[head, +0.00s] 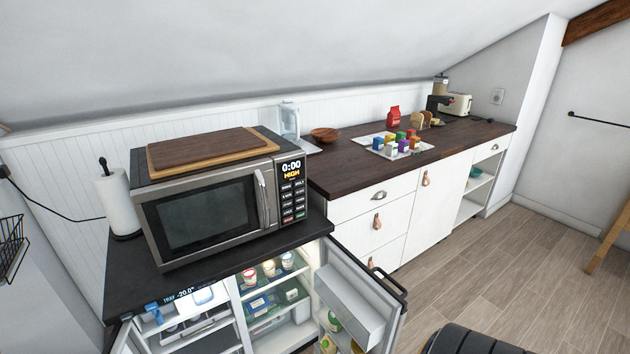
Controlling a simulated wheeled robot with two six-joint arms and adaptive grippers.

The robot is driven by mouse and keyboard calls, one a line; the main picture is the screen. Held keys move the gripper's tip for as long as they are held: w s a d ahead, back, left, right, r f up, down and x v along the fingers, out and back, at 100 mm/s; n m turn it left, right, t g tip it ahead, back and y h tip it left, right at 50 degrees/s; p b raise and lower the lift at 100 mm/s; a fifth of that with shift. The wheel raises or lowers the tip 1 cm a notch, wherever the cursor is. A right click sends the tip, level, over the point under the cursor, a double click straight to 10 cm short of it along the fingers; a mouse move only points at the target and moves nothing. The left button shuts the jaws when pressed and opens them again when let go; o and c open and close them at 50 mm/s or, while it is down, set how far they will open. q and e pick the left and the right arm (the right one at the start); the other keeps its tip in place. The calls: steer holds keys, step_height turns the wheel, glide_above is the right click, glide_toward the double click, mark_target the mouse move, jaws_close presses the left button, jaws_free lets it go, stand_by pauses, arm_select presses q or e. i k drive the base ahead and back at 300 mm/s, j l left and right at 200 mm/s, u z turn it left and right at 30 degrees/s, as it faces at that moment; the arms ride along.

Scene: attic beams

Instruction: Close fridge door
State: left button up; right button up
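The fridge stands under the dark counter at the lower left, with its lit interior showing jars and food boxes on shelves (270,301). Its right door (345,285) is swung wide open to the right, with a black handle (390,285) on its outer edge and bottles and packages in its inner racks. The left compartment, beside a display reading about -20.0, is also open; a door edge (122,338) shows at the bottom left, mostly cut off. Neither of my grippers is in view.
A microwave (215,205) with cutting boards on top stands on the counter above the fridge. White drawers (365,225) stand close behind the open right door. A paper towel roll (122,203) stands at left.

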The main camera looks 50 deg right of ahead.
mark_target(379, 313)
steer(key=k+l, duration=0.15)
steer(key=l, duration=0.3)
steer(key=k+l, duration=0.15)
steer(key=l, duration=0.25)
steer(key=k+l, duration=0.15)
steer(key=l, duration=0.3)
steer(key=k+l, duration=0.15)
steer(key=l, duration=0.25)
steer(key=k+l, duration=0.15)
steer(key=l, duration=0.3)
steer(key=k+l, duration=0.15)
steer(key=l, duration=0.3)
steer(key=k+l, duration=0.15)
steer(key=l, duration=0.25)
steer(key=k+l, duration=0.15)
steer(key=l, duration=0.3)
